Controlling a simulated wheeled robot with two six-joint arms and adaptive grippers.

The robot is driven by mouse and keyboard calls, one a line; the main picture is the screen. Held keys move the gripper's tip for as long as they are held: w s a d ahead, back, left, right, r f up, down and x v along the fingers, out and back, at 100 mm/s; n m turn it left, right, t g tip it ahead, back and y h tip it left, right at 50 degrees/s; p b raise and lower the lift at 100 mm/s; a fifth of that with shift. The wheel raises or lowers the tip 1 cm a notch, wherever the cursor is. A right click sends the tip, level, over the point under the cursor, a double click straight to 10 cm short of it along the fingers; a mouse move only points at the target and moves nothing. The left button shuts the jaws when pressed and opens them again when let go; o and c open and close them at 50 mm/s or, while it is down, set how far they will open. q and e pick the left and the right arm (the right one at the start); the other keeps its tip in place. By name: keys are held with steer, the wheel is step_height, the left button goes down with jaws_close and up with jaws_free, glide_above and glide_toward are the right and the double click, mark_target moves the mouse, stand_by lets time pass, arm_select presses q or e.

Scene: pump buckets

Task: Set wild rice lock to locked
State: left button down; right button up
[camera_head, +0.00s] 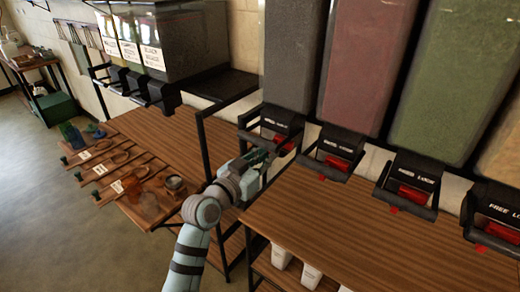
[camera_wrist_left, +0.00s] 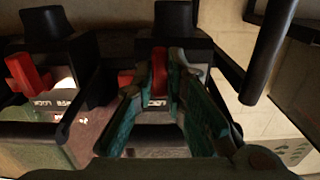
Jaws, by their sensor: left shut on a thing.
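The dispenser under the grey-filled bin (camera_head: 292,55) stands at the left end of the near row; I take it as the wild rice one, though no name label shows. My left gripper (camera_head: 266,158) is at its black front. In the left wrist view the gripper (camera_wrist_left: 161,82) is shut on the red lock lever (camera_wrist_left: 159,72), with one green-padded finger on each side. Red also shows on the lock in the head view (camera_head: 280,139). The lock's exact position is partly hidden by the fingers. My right gripper is not in view.
Neighbouring dispensers with red levers (camera_head: 338,162) stand close to the right, and one lever shows at left in the wrist view (camera_wrist_left: 28,75). A black frame post (camera_head: 203,145) is left of my gripper. The wooden counter (camera_head: 350,235) below is clear.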

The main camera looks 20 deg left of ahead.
arm_select(q)
steer(key=c, duration=2.1)
jaws_free()
steer(key=shift+f, duration=0.1)
steer(key=o, duration=0.5)
steer(key=shift+s+d, duration=0.15)
steer(key=shift+d, duration=0.05)
steer(key=v, duration=1.2)
